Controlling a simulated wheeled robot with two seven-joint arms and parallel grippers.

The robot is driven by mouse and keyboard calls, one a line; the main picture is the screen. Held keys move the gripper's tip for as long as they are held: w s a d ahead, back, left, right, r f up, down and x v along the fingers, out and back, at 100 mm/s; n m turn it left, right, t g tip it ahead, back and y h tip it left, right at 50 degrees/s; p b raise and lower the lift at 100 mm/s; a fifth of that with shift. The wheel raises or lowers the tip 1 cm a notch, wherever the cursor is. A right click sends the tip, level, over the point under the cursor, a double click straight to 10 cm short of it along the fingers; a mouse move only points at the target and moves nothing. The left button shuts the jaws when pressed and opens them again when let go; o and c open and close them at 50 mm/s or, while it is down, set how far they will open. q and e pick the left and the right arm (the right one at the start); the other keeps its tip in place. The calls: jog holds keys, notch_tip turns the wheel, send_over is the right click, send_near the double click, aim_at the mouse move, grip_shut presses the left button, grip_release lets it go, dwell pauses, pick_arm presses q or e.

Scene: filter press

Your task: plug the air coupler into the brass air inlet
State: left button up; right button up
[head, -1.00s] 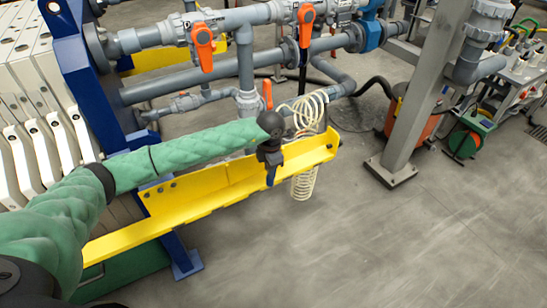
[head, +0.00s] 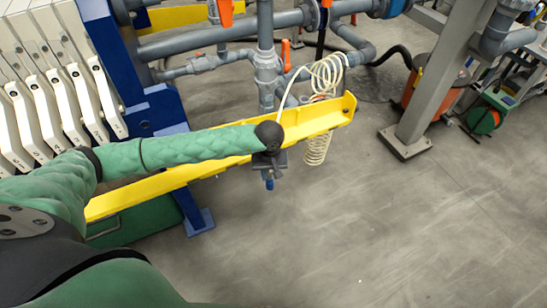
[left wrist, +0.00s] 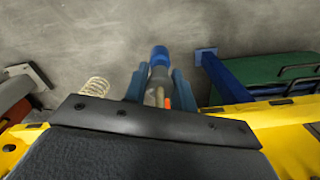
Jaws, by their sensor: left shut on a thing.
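My left gripper (head: 269,176) is shut on the air coupler, just off the front edge of the yellow beam. The coupler's blue end (head: 269,185) points down below the gripper in the head view. In the left wrist view the coupler (left wrist: 159,76), grey with a blue tip, sits between the two blue fingers (left wrist: 159,88). A cream coiled air hose (head: 318,148) hangs at the beam's end, and its line runs up behind my gripper. I cannot make out the brass air inlet in either view. My right gripper is not in view.
The yellow beam (head: 215,163) runs beside my left arm from the blue press frame (head: 125,70). White filter plates (head: 50,95) stand at left, grey pipes (head: 225,38) behind. A grey post (head: 440,85) stands at right. The floor in front is clear.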

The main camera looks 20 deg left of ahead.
pick_arm(q)
jog(key=s+m, duration=0.1)
jog(key=m, duration=0.1)
jog(key=s+f+m, duration=0.1)
jog(key=s+m, duration=0.1)
jog(key=shift+s+f+m, duration=0.1)
jog(key=shift+s+m, duration=0.1)
jog(key=shift+m, duration=0.2)
